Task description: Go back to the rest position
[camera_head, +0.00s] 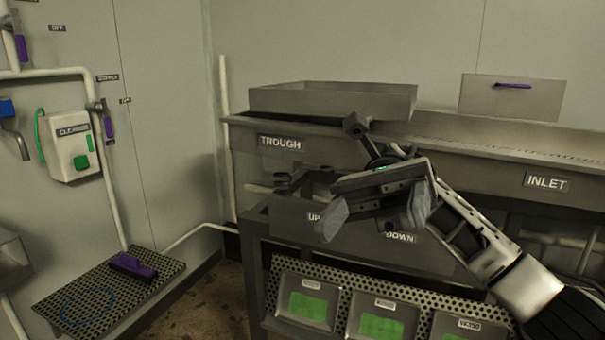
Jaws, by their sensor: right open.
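My right gripper (375,220) is in the middle of the head view, on the arm that comes in from the lower right. Its two grey fingers point down and stand apart, with nothing between them. It is in front of the trough bench and covers part of the panel marked "DOWN". My left gripper is not in view.
The metal bench (235,130) has an open tray (330,102) on top and an INLET label (546,183) at right. Green-screened boxes (308,305) sit below. A perforated platform (95,300) with a purple-handled tool (132,267) stands at lower left. A CLEANING box (68,145) hangs on the left wall.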

